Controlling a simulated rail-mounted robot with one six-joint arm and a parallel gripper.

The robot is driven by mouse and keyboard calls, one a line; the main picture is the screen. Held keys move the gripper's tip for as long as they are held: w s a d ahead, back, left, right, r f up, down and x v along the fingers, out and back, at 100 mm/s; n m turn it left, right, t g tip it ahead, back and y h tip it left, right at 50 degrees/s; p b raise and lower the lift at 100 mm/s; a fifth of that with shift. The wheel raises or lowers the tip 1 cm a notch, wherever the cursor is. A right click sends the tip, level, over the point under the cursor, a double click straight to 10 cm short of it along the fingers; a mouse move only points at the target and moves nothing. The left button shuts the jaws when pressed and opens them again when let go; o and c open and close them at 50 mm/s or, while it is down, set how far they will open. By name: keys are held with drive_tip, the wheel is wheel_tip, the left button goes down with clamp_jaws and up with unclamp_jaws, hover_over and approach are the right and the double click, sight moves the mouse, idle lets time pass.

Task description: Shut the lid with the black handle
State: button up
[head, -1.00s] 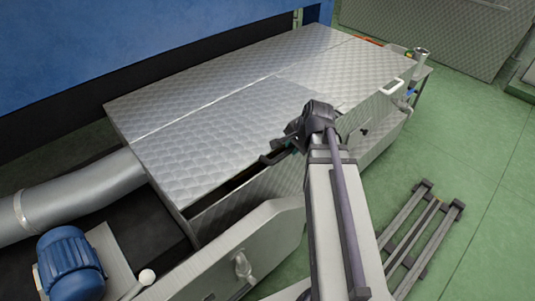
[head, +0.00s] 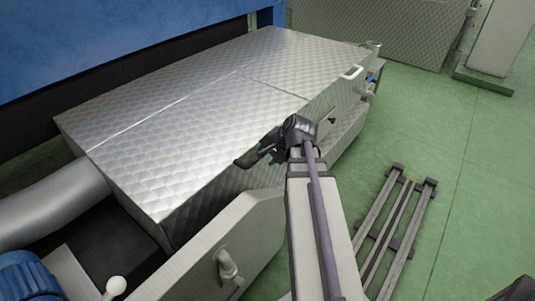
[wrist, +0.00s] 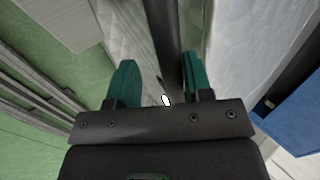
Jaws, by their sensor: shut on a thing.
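The quilted-metal lid (head: 185,135) lies over the near left part of the long metal box, looking flat and level with the panel beside it. Its black handle (head: 243,162) is at the front edge, partly hidden by my gripper (head: 270,147). In the wrist view my gripper (wrist: 160,78) has its teal fingers on both sides of the dark handle bar (wrist: 167,40), shut on it. No dark gap shows along the lid's front edge, though my gripper and arm cover part of it.
A second lid section (head: 305,60) with a white handle (head: 352,72) lies to the right. A grey side panel with a latch (head: 228,265) and a blue motor (head: 25,275) are at the lower left. A slatted metal rack (head: 395,230) lies on the open green floor.

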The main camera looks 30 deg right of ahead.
drive_tip(key=o, duration=0.8)
drive_tip(key=shift+s+d+f, duration=0.2)
drive_tip(key=shift+f, duration=0.1)
drive_tip(key=shift+w+r, duration=0.1)
drive_tip(key=p+v, duration=0.9)
drive_tip(key=v, duration=0.1)
drive_tip(key=shift+r, duration=0.4)
